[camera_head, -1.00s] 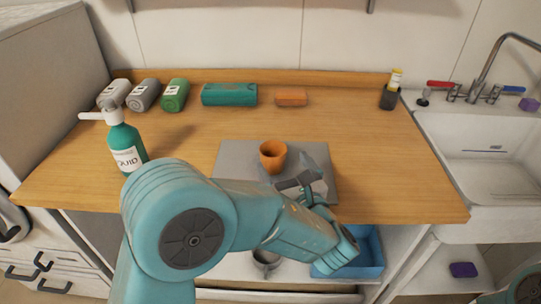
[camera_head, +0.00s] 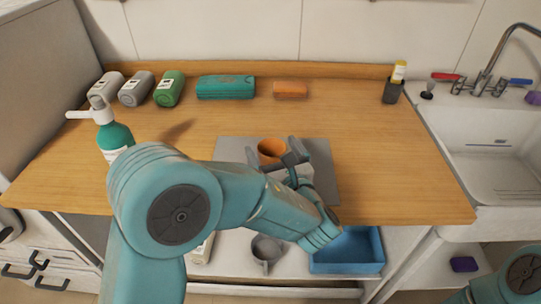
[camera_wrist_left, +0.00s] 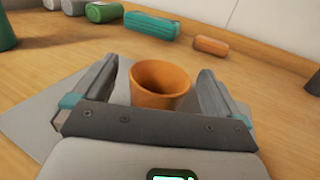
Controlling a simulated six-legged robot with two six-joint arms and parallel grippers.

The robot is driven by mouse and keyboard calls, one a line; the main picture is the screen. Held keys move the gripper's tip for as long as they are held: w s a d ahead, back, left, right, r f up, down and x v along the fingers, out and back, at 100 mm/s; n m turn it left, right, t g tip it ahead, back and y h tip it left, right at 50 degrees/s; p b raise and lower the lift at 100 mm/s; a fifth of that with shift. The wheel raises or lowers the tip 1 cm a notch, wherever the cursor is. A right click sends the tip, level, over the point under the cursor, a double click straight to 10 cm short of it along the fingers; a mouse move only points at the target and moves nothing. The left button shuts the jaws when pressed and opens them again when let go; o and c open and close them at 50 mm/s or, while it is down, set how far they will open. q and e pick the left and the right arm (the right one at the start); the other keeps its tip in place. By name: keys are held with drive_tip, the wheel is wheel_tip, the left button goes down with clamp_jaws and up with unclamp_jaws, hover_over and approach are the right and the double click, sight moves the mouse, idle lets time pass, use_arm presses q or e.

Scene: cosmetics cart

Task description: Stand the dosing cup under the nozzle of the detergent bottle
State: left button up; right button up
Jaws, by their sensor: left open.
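The orange dosing cup (camera_head: 271,151) stands upright on a grey mat (camera_head: 231,150) in the middle of the counter. In the left wrist view the cup (camera_wrist_left: 159,86) is just beyond and between the two open fingers of my left gripper (camera_wrist_left: 155,88). The gripper (camera_head: 276,159) does not grip it, and whether a finger touches it I cannot tell. The detergent bottle (camera_head: 114,136), teal with a white pump nozzle (camera_head: 84,115), stands at the left of the counter; my arm hides its lower part. My right gripper is not seen; only a part of that arm shows at the bottom right.
Several bottles (camera_head: 169,89), a teal case (camera_head: 225,87) and an orange block (camera_head: 290,90) line the back. A dark holder (camera_head: 392,92) and a sink (camera_head: 495,150) are at the right. A grey mug (camera_head: 266,251) and blue bin (camera_head: 347,252) sit below. Wood between bottle and mat is clear.

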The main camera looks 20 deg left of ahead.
use_arm(q)
drive_tip(key=shift+d, duration=0.15)
drive_tip(key=shift+s, duration=0.1)
drive_tip(key=c, duration=1.2)
drive_tip(key=shift+r, duration=0.15)
